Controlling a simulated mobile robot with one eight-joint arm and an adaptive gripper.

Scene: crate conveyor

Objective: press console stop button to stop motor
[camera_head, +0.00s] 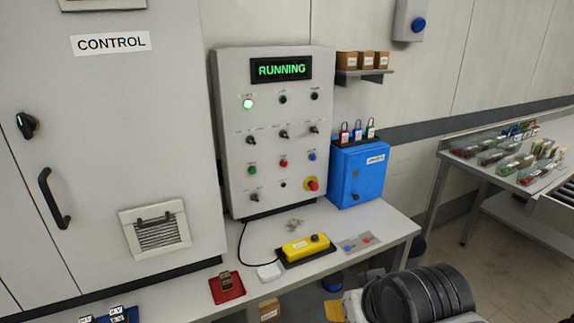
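The grey console (235,120) stands upright on the table against the wall. Its display (281,69) reads RUNNING in green, and a green lamp (248,104) below it is lit. A lower row holds a green button (252,170), a small red button (283,163) and a blue button (312,156). Under these, at the console's lower right, is a red mushroom button on a yellow ring (312,184). The small labels are too blurred to read. No gripper fingers show; only a dark ribbed part of my arm shows at the bottom right.
A yellow control box (306,247) lies on the table (372,213) before the console. A blue box (358,177) with padlocks stands at the console's right. A control cabinet (110,110) is at left. Another table (447,158) with packed items stands at right.

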